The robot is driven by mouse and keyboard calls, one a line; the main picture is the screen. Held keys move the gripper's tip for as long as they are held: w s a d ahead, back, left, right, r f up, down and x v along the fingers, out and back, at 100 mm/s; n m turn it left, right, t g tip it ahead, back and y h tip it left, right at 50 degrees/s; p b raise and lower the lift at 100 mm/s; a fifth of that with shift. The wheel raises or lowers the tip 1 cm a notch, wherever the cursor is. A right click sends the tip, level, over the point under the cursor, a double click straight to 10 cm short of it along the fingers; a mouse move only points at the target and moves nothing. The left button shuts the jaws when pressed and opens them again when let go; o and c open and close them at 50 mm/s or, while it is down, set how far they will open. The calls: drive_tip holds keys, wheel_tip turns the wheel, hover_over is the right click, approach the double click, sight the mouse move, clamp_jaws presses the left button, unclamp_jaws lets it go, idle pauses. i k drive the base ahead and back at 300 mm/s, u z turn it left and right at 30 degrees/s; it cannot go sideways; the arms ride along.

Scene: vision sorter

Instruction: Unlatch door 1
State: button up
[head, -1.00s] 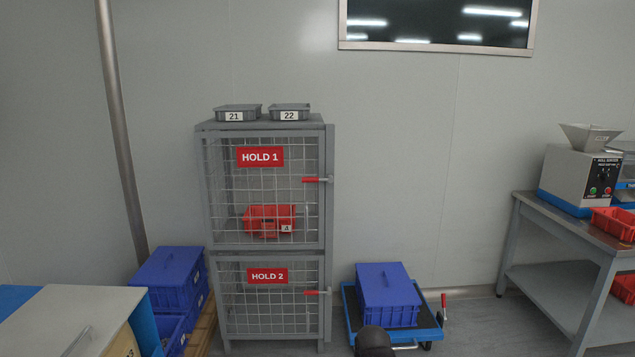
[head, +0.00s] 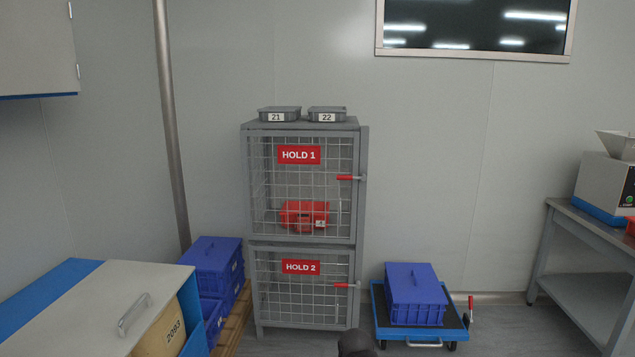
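Door 1 is the upper wire-mesh door (head: 270,180) of a grey two-tier cage, with a red HOLD 1 sign (head: 299,155). It is closed. Its latch has a red handle (head: 345,178) lying horizontal at the door's right edge, on the cage's right post. A red tray (head: 304,214) with a small white label is behind the mesh. A dark rounded part of my own arm (head: 356,342) shows at the bottom edge, below and well apart from the latch. My gripper's fingers are not in view.
The lower HOLD 2 door (head: 300,290) has a similar red handle (head: 346,285). A blue cart (head: 381,318) with a blue crate (head: 415,293) stands right of the cage. Blue bins (head: 212,262) and a cabinet (head: 75,315) are left. Some floor (head: 510,325) is clear at right.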

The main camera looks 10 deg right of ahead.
sight(362, 177)
drive_tip(key=u, duration=0.3)
drive_tip(key=k, duration=0.55)
drive_tip(key=u, duration=0.8)
drive_tip(key=k, duration=0.7)
drive_tip(key=u, duration=0.15)
drive_tip(key=i, duration=1)
drive_tip(key=z, duration=0.6)
drive_tip(key=i, duration=0.6)
drive_tip(key=z, duration=0.75)
drive_tip(key=i, duration=0.65)
drive_tip(key=z, duration=0.35)
